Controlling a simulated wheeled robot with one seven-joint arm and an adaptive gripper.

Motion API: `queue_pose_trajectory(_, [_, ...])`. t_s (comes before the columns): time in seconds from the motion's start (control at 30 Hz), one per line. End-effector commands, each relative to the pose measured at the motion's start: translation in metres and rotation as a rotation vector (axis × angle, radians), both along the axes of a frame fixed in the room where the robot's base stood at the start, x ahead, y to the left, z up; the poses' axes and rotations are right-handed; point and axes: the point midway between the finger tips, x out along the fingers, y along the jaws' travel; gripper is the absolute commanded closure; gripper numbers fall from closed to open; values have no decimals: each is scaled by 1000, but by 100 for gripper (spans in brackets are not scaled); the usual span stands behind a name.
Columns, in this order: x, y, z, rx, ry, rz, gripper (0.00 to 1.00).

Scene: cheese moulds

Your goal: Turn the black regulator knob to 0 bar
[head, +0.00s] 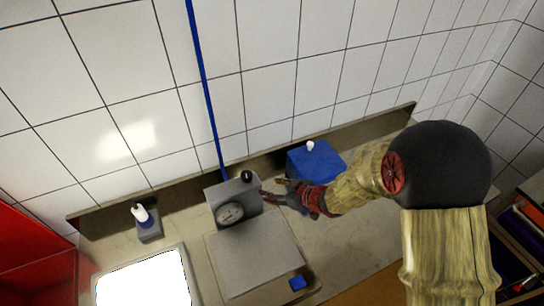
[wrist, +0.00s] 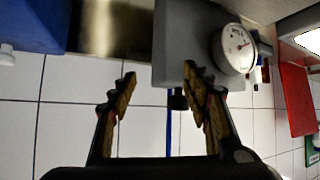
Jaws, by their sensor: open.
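The black regulator knob (head: 247,176) sits at the top of a grey regulator box (head: 244,192) by the tiled wall. A round white gauge (head: 229,213) is on the box's front; its reading is too small to tell. My gripper (head: 270,190) is just right of the box, with its fingers toward it. In the wrist view my gripper (wrist: 158,75) is open and empty. The knob (wrist: 178,100) appears between the fingers, close to the right one, which partly overlaps the box (wrist: 185,35). I cannot tell whether that finger touches it.
A blue box (head: 325,163) with a white cap stands behind my gripper. A blue pipe (head: 205,85) runs up the wall above the regulator. A grey plate (head: 255,255) lies in front, with a small blue block (head: 298,283). A white-topped bottle (head: 141,213) stands left.

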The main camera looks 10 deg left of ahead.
Motion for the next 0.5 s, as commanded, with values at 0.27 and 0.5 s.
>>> queue_pose_trajectory(0.27, [-11,46,53,216,-65,125,52])
queue_pose_trajectory(0.5, [-1,66,45,229,-61,125,52])
